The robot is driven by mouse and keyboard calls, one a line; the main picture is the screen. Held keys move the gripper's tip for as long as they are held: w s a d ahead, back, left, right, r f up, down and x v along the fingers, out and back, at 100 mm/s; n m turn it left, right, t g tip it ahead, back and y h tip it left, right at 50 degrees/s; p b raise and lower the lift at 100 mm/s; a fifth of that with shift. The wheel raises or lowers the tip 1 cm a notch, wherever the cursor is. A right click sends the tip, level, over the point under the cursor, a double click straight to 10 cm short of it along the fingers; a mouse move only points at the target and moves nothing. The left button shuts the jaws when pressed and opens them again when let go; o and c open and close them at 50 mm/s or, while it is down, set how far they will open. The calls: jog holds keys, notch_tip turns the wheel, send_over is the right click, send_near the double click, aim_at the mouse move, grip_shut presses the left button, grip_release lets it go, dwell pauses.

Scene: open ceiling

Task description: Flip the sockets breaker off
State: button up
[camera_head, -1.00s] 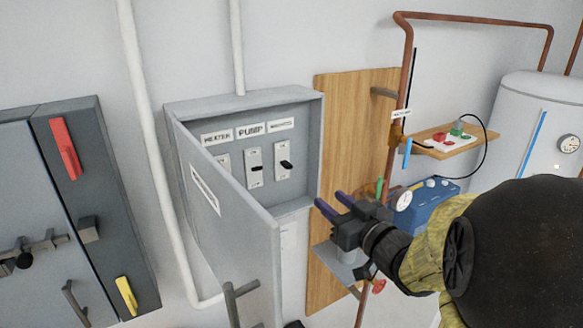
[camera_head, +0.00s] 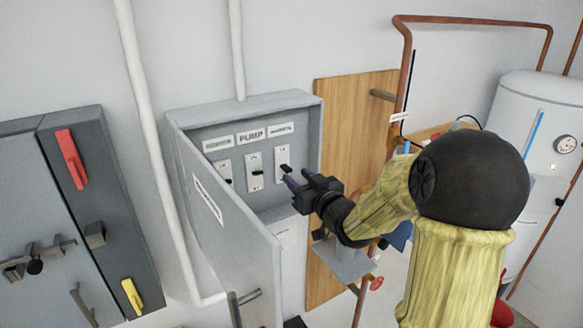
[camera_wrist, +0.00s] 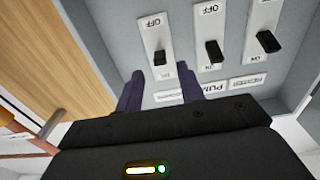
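The open grey breaker box (camera_head: 313,150) holds three breakers in a row. The middle label reads PUMP; the right label (camera_head: 281,130) is too blurred to read. The right breaker (camera_head: 281,155) has a black toggle, and it is the left one in the upside-down wrist view (camera_wrist: 159,58). There its toggle sits toward the ON end, away from OFF. In the wrist view the fingers (camera_wrist: 160,90) stand either side of the breaker's lower end; contact is not clear.
The box door (camera_head: 222,215) hangs open at the left, close to my gripper. The pump breaker (camera_head: 254,168) is just left of the right one. A wooden board (camera_head: 335,110) with pipes stands right of the box. A dark cabinet (camera_head: 95,200) is far left.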

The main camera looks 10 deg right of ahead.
aim_at(290, 171)
jog(key=p+x, duration=0.1)
jog(key=x, duration=0.3)
grip_shut()
